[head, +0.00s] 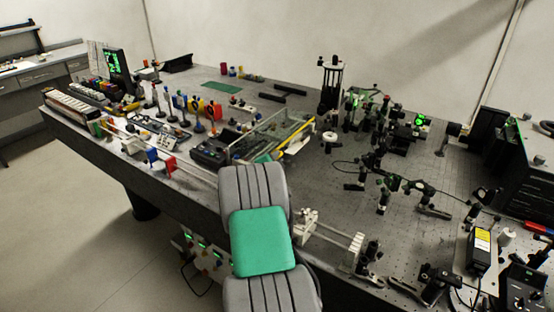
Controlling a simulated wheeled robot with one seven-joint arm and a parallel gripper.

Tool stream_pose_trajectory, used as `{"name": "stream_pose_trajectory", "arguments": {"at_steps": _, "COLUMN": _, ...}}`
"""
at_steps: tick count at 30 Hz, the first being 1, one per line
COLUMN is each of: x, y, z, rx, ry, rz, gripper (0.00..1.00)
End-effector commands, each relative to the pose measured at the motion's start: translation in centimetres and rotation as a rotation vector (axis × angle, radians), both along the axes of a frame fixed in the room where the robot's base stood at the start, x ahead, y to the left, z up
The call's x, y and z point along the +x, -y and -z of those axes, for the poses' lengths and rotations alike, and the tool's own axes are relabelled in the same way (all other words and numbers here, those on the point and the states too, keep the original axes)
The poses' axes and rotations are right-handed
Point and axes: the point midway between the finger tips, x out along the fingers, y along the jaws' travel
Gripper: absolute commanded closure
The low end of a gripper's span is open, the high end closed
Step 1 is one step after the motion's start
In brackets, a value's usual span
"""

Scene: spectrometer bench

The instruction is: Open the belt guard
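A clear-walled cover (268,123) with pale edges and a yellow bar (297,141) along its right side stands mid-bench. It may be the belt guard, but I cannot tell for certain. I also cannot tell whether it is open or shut. My grey and green arm rises from the bottom centre to the front edge of the bench, just in front of this cover. The arm covers the area below the cover. My gripper is not visible in the head view.
The optical bench (455,170) is crowded with posts and mounts on the right. Small instruments and coloured parts fill its left side. A white bracketed rail (330,232) lies right of my arm. A black instrument box (520,160) stands far right. Open floor (75,225) lies at left.

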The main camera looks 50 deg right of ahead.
Motion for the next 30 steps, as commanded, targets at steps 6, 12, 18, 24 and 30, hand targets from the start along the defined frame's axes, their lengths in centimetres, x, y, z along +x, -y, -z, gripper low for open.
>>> {"name": "stream_pose_trajectory", "arguments": {"at_steps": 6, "x": -0.01, "y": -0.02, "z": 0.00, "rx": 0.000, "ry": 0.000, "rz": 0.000, "gripper": 1.00}}
{"name": "stream_pose_trajectory", "arguments": {"at_steps": 12, "x": -0.02, "y": -0.02, "z": 0.03, "rx": 0.000, "ry": -0.001, "rz": 0.000, "gripper": 1.00}}
{"name": "stream_pose_trajectory", "arguments": {"at_steps": 18, "x": -0.02, "y": -0.03, "z": 0.04, "rx": 0.000, "ry": -0.001, "rz": 0.000, "gripper": 1.00}}
{"name": "stream_pose_trajectory", "arguments": {"at_steps": 24, "x": -0.03, "y": -0.04, "z": 0.06, "rx": 0.000, "ry": -0.001, "rz": 0.000, "gripper": 1.00}}
{"name": "stream_pose_trajectory", "arguments": {"at_steps": 30, "x": -0.03, "y": -0.04, "z": 0.07, "rx": 0.001, "ry": -0.001, "rz": -0.001, "gripper": 1.00}}
